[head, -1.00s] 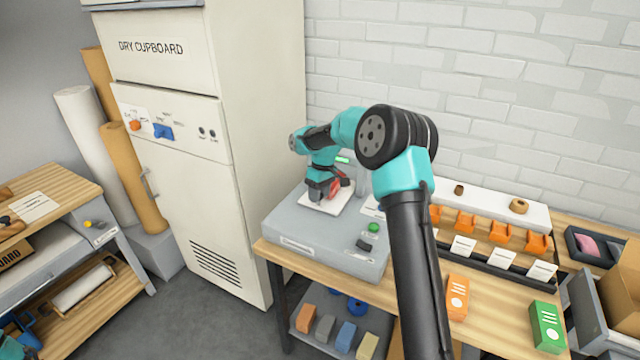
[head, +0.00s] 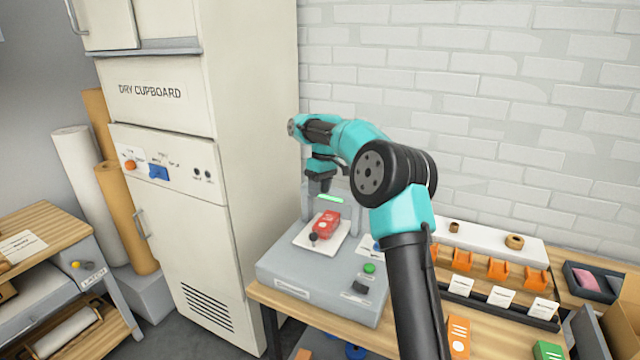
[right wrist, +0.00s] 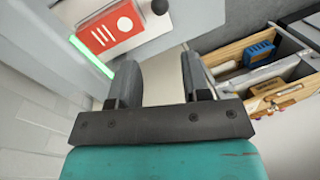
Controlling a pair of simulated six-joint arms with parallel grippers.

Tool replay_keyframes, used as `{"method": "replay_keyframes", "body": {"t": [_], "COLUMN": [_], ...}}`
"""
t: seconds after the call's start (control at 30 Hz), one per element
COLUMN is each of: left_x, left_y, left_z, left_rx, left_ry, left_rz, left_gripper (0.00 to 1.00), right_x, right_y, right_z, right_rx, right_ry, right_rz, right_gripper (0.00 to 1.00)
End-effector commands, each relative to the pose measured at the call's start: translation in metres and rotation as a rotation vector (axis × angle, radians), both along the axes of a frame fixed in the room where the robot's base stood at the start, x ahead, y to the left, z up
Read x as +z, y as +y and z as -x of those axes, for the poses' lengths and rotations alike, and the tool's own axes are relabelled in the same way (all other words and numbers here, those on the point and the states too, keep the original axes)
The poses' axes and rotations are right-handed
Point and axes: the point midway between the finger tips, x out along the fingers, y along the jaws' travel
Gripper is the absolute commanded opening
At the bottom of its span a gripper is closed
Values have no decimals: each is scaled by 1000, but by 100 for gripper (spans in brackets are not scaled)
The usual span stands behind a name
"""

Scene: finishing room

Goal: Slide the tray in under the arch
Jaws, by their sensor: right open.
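The white tray (head: 334,244) lies on the grey machine base in front of the arch (head: 309,212), which has a green light strip. I cannot tell how far the tray's back edge reaches between the arch legs. A red block (head: 328,222) with white marks sits on the tray, and a dark knob (head: 313,237) stands at the tray's front. My right gripper (head: 322,188) is above and behind the block, apart from it. In the right wrist view its fingers (right wrist: 157,72) are spread and empty, with the tray (right wrist: 150,36) beyond. My left gripper is out of view.
The base carries a green button (head: 369,268) and a dark switch (head: 360,286). A rack of orange holders (head: 497,268) stands to the right. The dry cupboard (head: 165,200) stands close on the left, and a brick wall is behind.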

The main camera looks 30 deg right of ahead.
Motion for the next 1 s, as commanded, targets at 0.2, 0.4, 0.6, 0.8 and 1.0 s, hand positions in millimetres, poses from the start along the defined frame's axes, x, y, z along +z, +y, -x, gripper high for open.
{"method": "replay_keyframes", "body": {"t": [0.2, 0.4, 0.6, 0.8, 1.0], "left_x": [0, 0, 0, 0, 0], "left_y": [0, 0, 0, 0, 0], "left_z": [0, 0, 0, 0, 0], "left_rx": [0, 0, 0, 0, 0], "left_ry": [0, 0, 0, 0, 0], "left_rz": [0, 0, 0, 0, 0], "left_gripper": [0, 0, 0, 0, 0], "right_x": [16, 16, 15, -2, -28], "right_y": [-3, -3, -2, 8, 30], "right_z": [-1, -1, -1, 4, 14], "right_rx": [0, 0, 16, 182, 555], "right_ry": [-1, 0, 0, -9, -25], "right_rz": [0, 0, 10, 95, 248], "right_gripper": [43, 43, 30, 11, 0]}}
